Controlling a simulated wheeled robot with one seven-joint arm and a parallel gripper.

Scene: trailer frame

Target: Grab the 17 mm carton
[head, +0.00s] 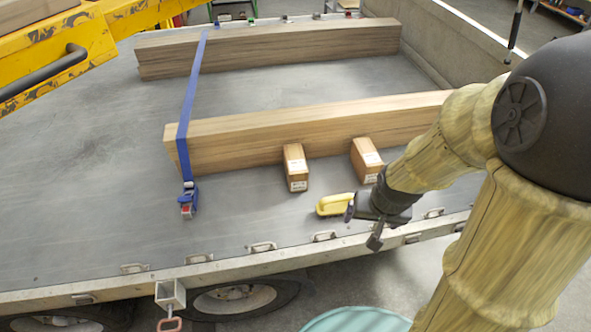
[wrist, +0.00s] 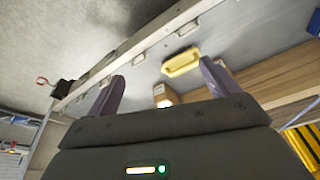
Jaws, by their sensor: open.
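Two small brown cartons with white labels lie on the grey trailer deck, against the front face of the nearer wooden beam. The left carton (head: 296,168) and the right carton (head: 366,158) look alike; their label print is too small to read, so I cannot tell which is 17 mm. My gripper (head: 362,222) is open and empty, near the deck's front edge, in front of the right carton and apart from it. In the wrist view, one carton (wrist: 165,94) shows between the open fingers, partly hidden by the palm.
A yellow handled object (head: 333,204) lies on the deck just left of my gripper; it also shows in the wrist view (wrist: 181,62). The nearer beam (head: 230,143) has a blue strap (head: 187,110) over its left end. Metal lashing rings line the front edge.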

